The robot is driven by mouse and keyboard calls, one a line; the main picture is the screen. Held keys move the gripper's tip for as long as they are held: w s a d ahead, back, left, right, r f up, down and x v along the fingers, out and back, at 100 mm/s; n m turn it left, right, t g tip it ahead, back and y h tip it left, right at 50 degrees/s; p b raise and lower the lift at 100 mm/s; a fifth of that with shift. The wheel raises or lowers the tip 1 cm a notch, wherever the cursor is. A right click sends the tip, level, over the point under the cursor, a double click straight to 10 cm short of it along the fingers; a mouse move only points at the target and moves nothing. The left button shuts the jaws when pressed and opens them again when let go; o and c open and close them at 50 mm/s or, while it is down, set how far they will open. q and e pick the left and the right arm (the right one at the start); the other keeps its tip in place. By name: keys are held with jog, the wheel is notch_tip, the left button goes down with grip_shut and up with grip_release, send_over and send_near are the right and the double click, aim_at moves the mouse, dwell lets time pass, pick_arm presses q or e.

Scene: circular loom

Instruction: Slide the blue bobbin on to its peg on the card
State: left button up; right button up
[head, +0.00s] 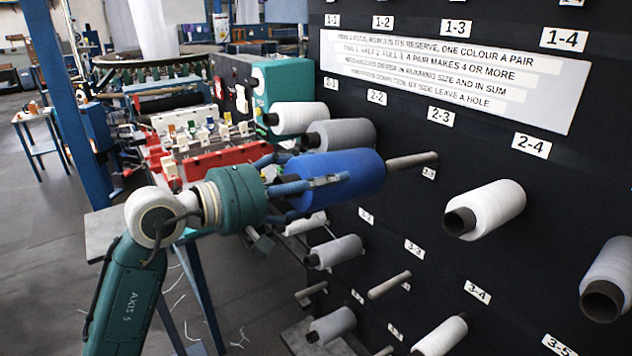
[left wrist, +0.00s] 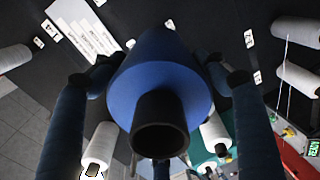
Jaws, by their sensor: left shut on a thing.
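The blue bobbin (head: 345,174) is held in my left gripper (head: 318,178), lying roughly level in front of the dark card. In the left wrist view the blue bobbin (left wrist: 160,75) sits between the two fingers, its dark hollow core end facing the camera. A bare tan peg (head: 412,160) sticks out of the card below the label 2-3. The bobbin's far end meets the peg's outer end in the head view. I cannot tell whether the peg's tip is inside the core or just before it. My right gripper is not in view.
The card (head: 590,170) carries grey and white bobbins, including a white bobbin (head: 485,209) to the right and a grey bobbin (head: 340,134) just behind the blue one. Another bare peg (head: 388,285) is lower down. A red and teal machine (head: 205,150) stands behind my arm.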

aim_at(366, 170)
pick_arm(q)
jog(key=shift+w+d+r, duration=0.1)
jog(key=shift+d+r, duration=0.1)
jog(key=shift+w+d+f, duration=0.1)
jog(key=shift+w+d, duration=0.15)
jog(key=shift+w+d+f+b, duration=0.1)
jog(key=shift+w+d+b, duration=0.25)
jog(key=shift+d+b, duration=0.15)
dwell(0.4)
jog(key=shift+w+d+f, duration=0.1)
jog(key=shift+w+d, duration=0.25)
jog(key=shift+d, duration=0.15)
jog(key=shift+b+x, duration=0.7)
jog(key=shift+x, duration=1.1)
jog(key=shift+b+x, duration=0.8)
jog(key=shift+x, duration=1.7)
